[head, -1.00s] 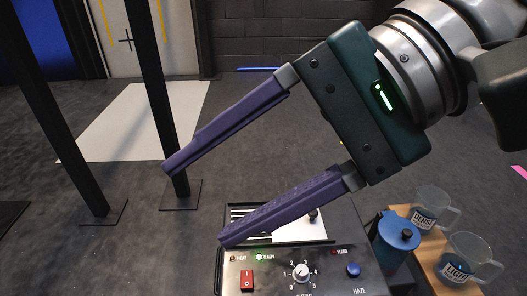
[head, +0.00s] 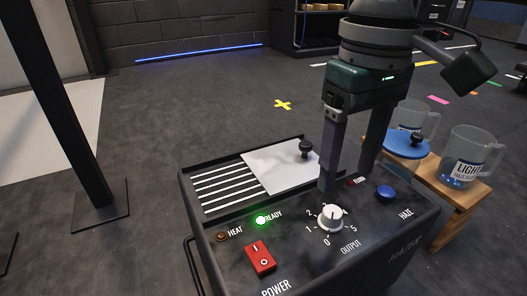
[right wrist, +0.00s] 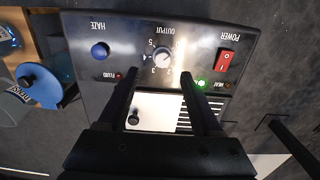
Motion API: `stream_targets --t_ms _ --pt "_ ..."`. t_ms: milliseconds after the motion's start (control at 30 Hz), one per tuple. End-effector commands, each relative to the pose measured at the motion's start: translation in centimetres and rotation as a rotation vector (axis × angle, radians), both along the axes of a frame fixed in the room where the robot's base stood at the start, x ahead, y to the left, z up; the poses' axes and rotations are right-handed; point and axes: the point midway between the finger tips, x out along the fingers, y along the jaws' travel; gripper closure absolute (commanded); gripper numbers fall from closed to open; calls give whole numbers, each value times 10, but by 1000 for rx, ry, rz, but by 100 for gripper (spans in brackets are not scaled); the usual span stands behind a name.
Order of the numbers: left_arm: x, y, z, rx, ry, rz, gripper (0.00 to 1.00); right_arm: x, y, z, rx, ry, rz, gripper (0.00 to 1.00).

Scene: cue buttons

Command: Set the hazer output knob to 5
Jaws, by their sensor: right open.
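The white output knob (head: 332,217) stands on the sloped dark front panel of the hazer (head: 300,262), inside a printed scale from 0 to 5. I cannot tell for sure which number it points to. It also shows upside down in the right wrist view (right wrist: 162,60). My right gripper (head: 347,180) points down over the panel, open and empty, just behind the knob. Its near finger overlaps the upper scale in the head view, and I see no contact. In the right wrist view the two fingers (right wrist: 158,82) are spread either side of the knob's line. My left gripper is not in view.
The panel also holds a red power switch (head: 261,257), a lit green ready light (head: 261,220) and a blue haze button (head: 386,193). A white plate with a black knob (head: 306,148) lies behind. A blue-lidded jug (head: 407,144) and a labelled jug (head: 468,158) stand at right.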

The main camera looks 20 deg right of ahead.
Motion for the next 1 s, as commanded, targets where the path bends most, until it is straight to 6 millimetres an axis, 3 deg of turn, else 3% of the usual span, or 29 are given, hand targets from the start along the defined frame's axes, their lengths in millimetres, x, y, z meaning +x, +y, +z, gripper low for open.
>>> stream_targets --t_ms 33,100,300,667,1000 --pt "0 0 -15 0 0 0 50 0 0 -18 0 1 0 34" --pt "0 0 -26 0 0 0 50 -1 0 -33 0 2 0 34" --pt "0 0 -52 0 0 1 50 0 1 -66 2 1 1 34" --pt "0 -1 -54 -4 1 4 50 0 1 -70 3 0 0 34" --pt "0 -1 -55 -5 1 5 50 0 1 -70 3 0 0 72"
